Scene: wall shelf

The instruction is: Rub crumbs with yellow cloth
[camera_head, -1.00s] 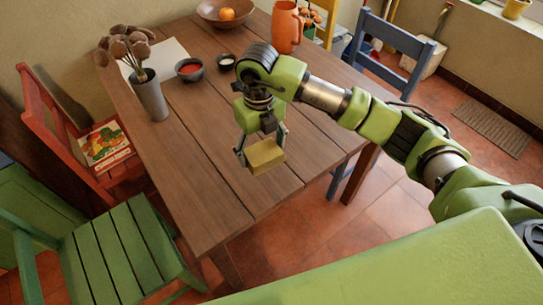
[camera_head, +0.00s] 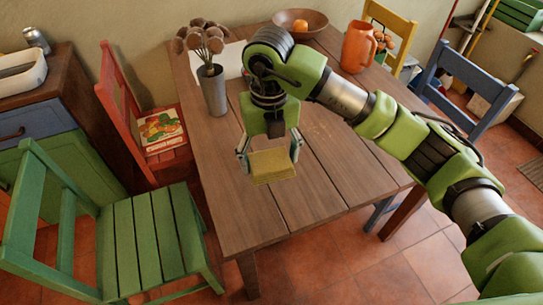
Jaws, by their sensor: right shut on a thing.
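My right gripper (camera_head: 269,153) reaches over the wooden table (camera_head: 215,192) from the right, pointing down. It is shut on the yellow cloth (camera_head: 272,166), which looks like a thick folded block between the two fingers. The cloth is over the near part of the tabletop; I cannot tell whether it touches the wood. Faint light specks, perhaps the crumbs (camera_head: 316,130), show on the boards to the right of the gripper. My left gripper is not in view.
A grey vase (camera_head: 214,95) with dried flowers stands at the table's left. A bowl (camera_head: 290,27) with an orange (camera_head: 300,26) and an orange jug (camera_head: 358,48) stand at the back. Green (camera_head: 140,240), red (camera_head: 125,115), blue (camera_head: 455,80) and yellow (camera_head: 395,25) chairs surround the table.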

